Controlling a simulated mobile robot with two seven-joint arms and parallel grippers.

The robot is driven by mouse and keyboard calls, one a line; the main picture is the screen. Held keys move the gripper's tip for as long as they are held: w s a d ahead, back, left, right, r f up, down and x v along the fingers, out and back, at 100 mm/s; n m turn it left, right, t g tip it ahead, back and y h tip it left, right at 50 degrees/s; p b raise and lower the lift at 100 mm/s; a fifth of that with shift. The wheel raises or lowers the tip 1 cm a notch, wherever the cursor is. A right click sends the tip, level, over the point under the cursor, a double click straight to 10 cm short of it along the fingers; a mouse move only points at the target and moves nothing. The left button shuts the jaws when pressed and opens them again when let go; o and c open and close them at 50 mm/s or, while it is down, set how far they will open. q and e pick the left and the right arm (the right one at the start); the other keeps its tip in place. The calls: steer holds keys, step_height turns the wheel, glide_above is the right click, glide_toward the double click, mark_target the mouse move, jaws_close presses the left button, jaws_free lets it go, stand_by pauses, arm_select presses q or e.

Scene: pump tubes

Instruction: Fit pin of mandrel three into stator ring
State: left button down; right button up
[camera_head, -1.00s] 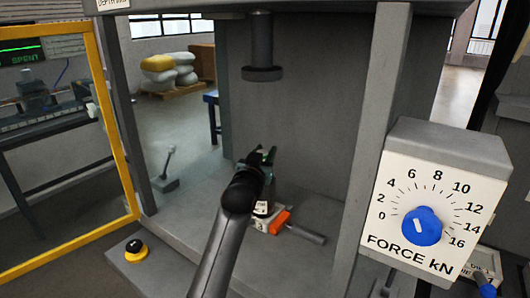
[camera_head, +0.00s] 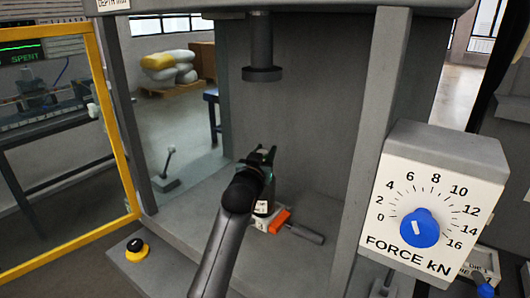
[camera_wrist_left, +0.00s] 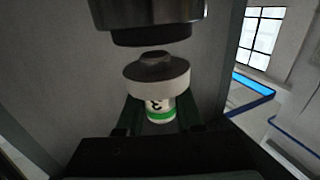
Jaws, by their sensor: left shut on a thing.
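My left gripper (camera_head: 263,157) reaches into the press bay, above the bed and below the ram (camera_head: 262,60). In the left wrist view its fingers (camera_wrist_left: 158,112) are shut on mandrel three (camera_wrist_left: 160,108), a white cylinder marked 3 with a green band. A light grey disc (camera_wrist_left: 158,84) with a dark raised middle sits above the marking, below the dark ram face (camera_wrist_left: 150,33); a gap separates them. I cannot tell whether the disc is the stator ring. In the head view the gripper hides most of the mandrel. My right gripper is in neither view.
A white-labelled block (camera_head: 262,222) and an orange-and-grey handle (camera_head: 283,220) are on the bed below the gripper. A grey post and force dial (camera_head: 419,228) bound the right. A yellow-framed guard (camera_head: 118,150) and a yellow-black button (camera_head: 136,248) are at left.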

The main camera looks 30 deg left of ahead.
arm_select(q)
steer(key=shift+r+p, duration=0.15)
steer(key=shift+p, duration=0.15)
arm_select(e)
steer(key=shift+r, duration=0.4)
arm_select(q)
steer(key=shift+f+b, duration=0.6)
steer(key=shift+f, duration=0.5)
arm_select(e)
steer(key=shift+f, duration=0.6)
